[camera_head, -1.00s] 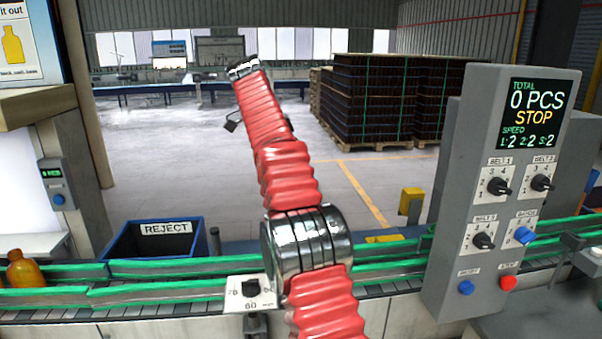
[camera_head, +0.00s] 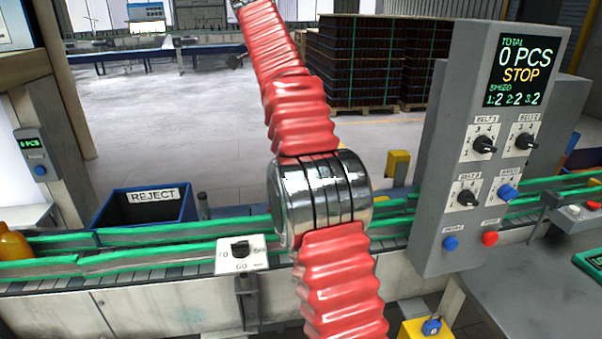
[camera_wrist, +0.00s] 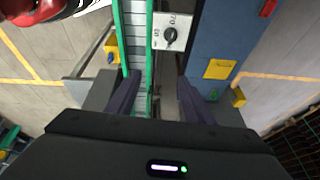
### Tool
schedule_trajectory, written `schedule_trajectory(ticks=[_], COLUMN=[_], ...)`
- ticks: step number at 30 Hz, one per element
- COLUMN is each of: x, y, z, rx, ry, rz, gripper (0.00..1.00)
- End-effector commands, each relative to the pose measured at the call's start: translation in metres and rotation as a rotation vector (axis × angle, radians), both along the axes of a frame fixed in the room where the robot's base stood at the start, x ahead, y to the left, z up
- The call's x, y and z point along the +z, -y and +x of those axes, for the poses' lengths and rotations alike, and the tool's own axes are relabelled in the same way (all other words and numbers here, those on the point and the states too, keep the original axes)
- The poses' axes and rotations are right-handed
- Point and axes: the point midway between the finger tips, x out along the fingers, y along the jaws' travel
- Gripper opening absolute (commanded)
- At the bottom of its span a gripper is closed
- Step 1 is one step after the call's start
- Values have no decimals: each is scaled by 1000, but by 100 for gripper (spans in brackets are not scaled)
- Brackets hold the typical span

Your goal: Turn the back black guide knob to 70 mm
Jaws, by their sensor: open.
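In the wrist view a black guide knob (camera_wrist: 170,35) sits on a white plate marked 70 and 60, beside the green-railed conveyor. It appears to be the back one, and the head view does not show it. I cannot tell its exact setting. My gripper (camera_wrist: 158,90) is open and empty, its two dark fingers apart below the knob in the picture and not touching it. In the head view my gripper is out of frame. Another black guide knob (camera_head: 240,248) is on a white plate at the conveyor's near side.
A grey control panel (camera_head: 476,150) with knobs and a screen reading STOP stands at the right. A blue REJECT bin (camera_head: 140,222) is behind the conveyor. An amber bottle (camera_head: 14,242) stands at the far left. A blue unit with a yellow plate (camera_wrist: 219,69) is beside the back knob.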

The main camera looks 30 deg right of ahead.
Motion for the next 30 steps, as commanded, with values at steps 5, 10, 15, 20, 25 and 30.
schedule_trajectory(ticks=[5,10,15,20,25,30], x=[17,19,10,-5,-25,-50], y=[12,18,17,13,6,-1], z=[-29,-48,-60,-63,-59,-44], rx=[80,269,522,763,1016,1263], ry=[19,22,22,19,9,-16], rz=[29,61,82,81,64,34], gripper=[47,47,47,47,47,47])
